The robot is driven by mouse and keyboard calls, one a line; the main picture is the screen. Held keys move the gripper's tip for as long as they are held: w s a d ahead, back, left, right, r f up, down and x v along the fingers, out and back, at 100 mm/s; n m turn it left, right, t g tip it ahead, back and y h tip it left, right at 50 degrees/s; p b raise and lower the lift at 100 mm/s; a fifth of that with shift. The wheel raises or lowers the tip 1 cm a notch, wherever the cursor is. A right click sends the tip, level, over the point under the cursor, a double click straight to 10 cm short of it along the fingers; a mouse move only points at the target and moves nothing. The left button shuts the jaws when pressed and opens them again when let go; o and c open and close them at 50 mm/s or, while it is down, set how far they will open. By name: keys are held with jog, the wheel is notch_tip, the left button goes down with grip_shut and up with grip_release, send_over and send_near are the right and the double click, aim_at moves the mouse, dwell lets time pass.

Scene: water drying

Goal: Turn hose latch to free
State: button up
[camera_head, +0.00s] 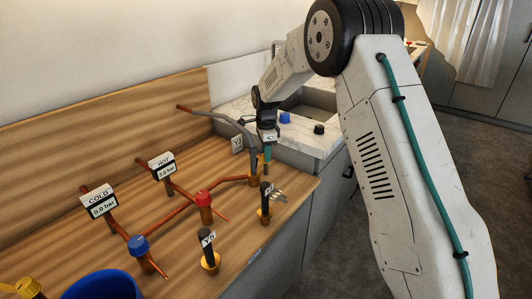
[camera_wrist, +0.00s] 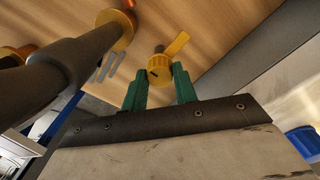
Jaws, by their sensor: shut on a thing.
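The yellow hose latch (camera_wrist: 160,66) is a round knob with a flat lever pointing up and to the right in the wrist view. The green fingers of my gripper (camera_wrist: 160,88) stand on either side of the knob, shut on it. In the head view my gripper (camera_head: 266,150) points down at the back right of the wooden worktop, and a small bit of the yellow latch (camera_head: 261,160) shows beside it. A dark grey tube (camera_wrist: 70,66) runs close by on the left of the wrist view. Whether the latch has turned cannot be told.
Copper pipes with a red knob (camera_head: 204,199) and a blue knob (camera_head: 138,246) cross the wooden worktop (camera_head: 120,170). COLD (camera_head: 99,201) and HOT (camera_head: 162,166) gauges stand at left. Black upright stubs (camera_head: 265,197) stand near the front edge. A blue bucket (camera_head: 102,286) is front left.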

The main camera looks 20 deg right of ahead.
jog(key=o, duration=1)
jog(key=shift+c, duration=0.2)
notch_tip(320, 180, up, 8)
jog(key=shift+f, duration=0.1)
